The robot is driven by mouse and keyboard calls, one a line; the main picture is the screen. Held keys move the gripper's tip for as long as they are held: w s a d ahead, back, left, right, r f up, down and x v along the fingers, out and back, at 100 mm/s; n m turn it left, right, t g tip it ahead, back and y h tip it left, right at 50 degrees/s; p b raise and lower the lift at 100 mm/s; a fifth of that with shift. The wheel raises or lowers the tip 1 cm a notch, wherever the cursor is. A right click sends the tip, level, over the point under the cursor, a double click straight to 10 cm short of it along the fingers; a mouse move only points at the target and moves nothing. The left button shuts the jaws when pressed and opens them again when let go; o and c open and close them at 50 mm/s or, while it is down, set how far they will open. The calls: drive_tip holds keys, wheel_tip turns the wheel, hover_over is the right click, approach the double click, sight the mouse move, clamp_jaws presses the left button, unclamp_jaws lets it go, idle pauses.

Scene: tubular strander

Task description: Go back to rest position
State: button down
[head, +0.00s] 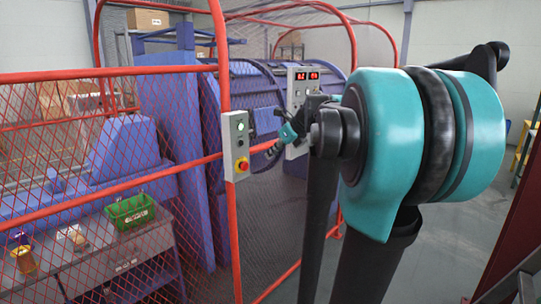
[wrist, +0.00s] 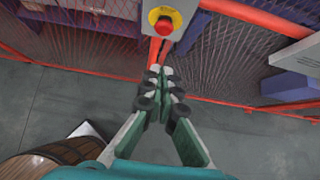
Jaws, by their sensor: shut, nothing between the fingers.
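My gripper (wrist: 160,72) is in the middle of the wrist view. Its two fingers meet at the tips with nothing between them. Just beyond the tips, at the top of the wrist view, is a grey control box with a red emergency button on a yellow base (wrist: 163,22). The same control box (head: 236,146) hangs on the red fence post in the head view, with a green button above the red one. My arm's large teal joint fills the right of the head view and hides what is behind it.
A red mesh fence (head: 100,190) encloses the blue machine (head: 172,125). Behind it, a green basket (head: 130,212) stands on a grey bench. A panel with red displays (head: 303,88) is farther back. A wooden barrel (wrist: 45,168) is at the lower left. Grey floor (wrist: 240,145) is clear at right.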

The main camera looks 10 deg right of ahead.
drive_tip(key=s+f+n+g+h, duration=0.1)
drive_tip(key=s+f+n+h, duration=0.1)
drive_tip(key=s+f+n, duration=1.1)
drive_tip(key=s+f+n+g+h, duration=0.2)
drive_tip(key=s+f+n+h, duration=0.1)
drive_tip(key=s+f+n, duration=1)
wheel_tip(320, 180, down, 6)
drive_tip(key=n, duration=0.2)
drive_tip(key=shift+a+n, duration=0.15)
drive_tip(key=shift+n, duration=0.25)
drive_tip(key=c, duration=2.3)
unclamp_jaws()
